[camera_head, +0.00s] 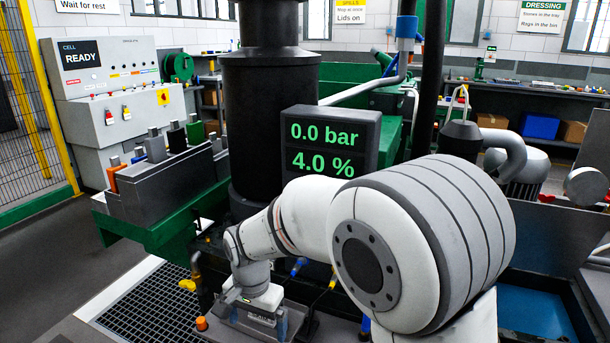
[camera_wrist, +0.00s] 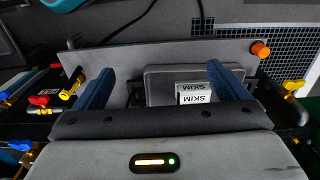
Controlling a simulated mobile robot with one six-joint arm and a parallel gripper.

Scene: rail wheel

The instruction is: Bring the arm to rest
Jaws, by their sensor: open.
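My arm (camera_head: 420,240) is in the middle of the head view, folded down toward the front of the machine. My gripper (camera_wrist: 161,70) shows in the wrist view with two blue fingers spread apart and nothing pinched between them. A grey block with white labels reading SKIM (camera_wrist: 195,94) lies below and between the fingers; I cannot tell how far below. In the head view the wrist end is low over a grey fixture (camera_head: 245,322), and the fingertips are hard to make out there.
A black column stands behind my arm, with a display (camera_head: 330,145) reading 0.0 bar and 4.0 %. A control cabinet (camera_head: 105,100) reads CELL READY. Coloured valves (camera_wrist: 70,88) and an orange knob (camera_wrist: 260,50) flank the gripper. A floor grating (camera_head: 145,310) lies left.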

